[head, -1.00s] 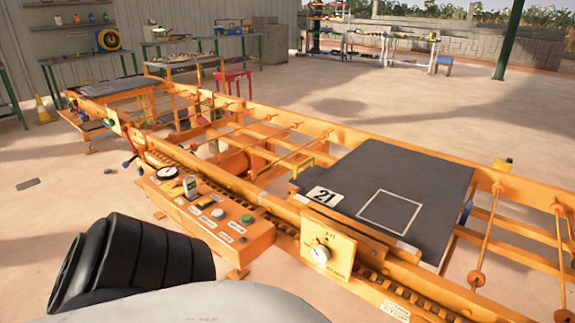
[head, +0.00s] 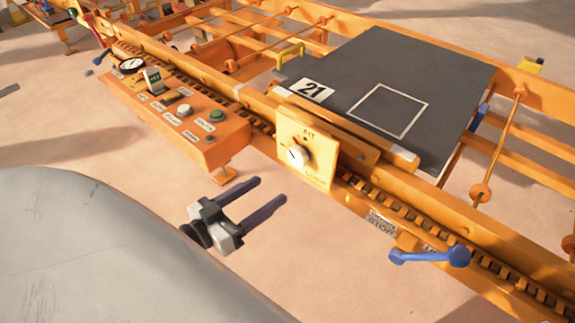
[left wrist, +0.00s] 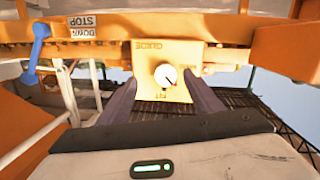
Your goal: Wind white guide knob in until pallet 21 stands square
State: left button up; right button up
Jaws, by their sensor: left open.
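The white guide knob (head: 298,156) sits on a yellow-orange plate (head: 317,168) on the near rail of the orange frame. It also shows in the left wrist view (left wrist: 165,76), between and beyond the two fingers. Pallet 21 (head: 450,105) is a dark grey slab with a white square outline and a "21" label, lying on the frame behind the knob. My right gripper is not in view.
A control box (head: 175,115) with a gauge and buttons is fixed left of the knob. A blue lever (head: 430,256) sticks out from the rail at right, by a stop label. A yellow handle (head: 290,52) stands by the pallet's left edge. Open floor lies below the rail.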

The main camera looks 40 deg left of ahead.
aim_at(295, 159)
pick_arm(q)
jog(key=shift+t, duration=0.5)
jog(key=w, duration=0.3)
jog(key=w+r+b, duration=0.1)
jog(key=w, duration=0.5)
jog(key=shift+w+r+b, duration=0.15)
jog(key=shift+r+b, duration=0.15)
jog(key=shift+r, duration=0.1)
jog(key=shift+w+d, duration=0.15)
jog(key=shift+w, duration=0.55)
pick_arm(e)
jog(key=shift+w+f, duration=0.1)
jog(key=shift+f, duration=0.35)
